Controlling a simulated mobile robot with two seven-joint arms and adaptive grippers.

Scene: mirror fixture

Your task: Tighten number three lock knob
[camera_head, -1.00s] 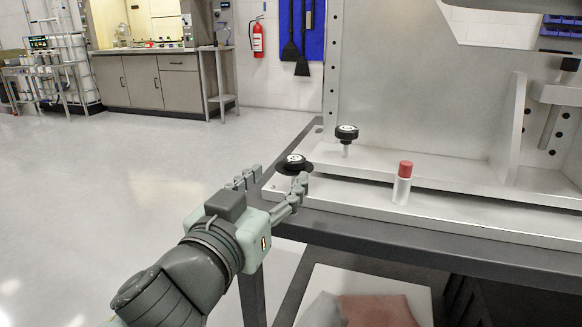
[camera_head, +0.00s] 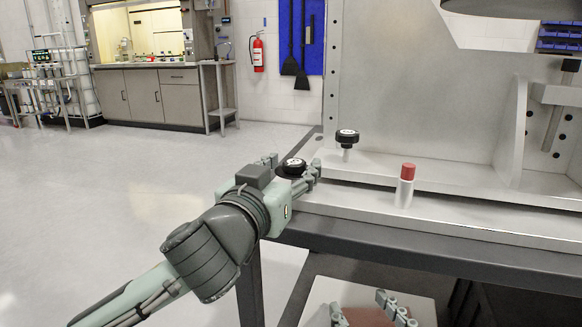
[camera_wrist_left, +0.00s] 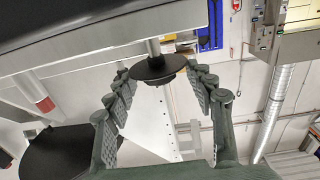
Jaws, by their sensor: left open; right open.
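A black round lock knob (camera_head: 292,166) with a white top mark stands at the near left end of the fixture ledge. A second black lock knob (camera_head: 347,137) stands behind it to the right on a metal stem. Their numbers are too small to read. My left gripper (camera_head: 297,168) is open, with its fingers on either side of the nearer knob. The left wrist view shows that knob (camera_wrist_left: 158,70) between and beyond the open fingertips (camera_wrist_left: 162,74); I cannot tell if they touch it. My right gripper (camera_head: 366,303) is open at the bottom edge, partly cut off.
The grey fixture plate (camera_head: 420,100) rises behind. A dark table edge (camera_head: 420,250) runs along the front. Open floor lies to the left.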

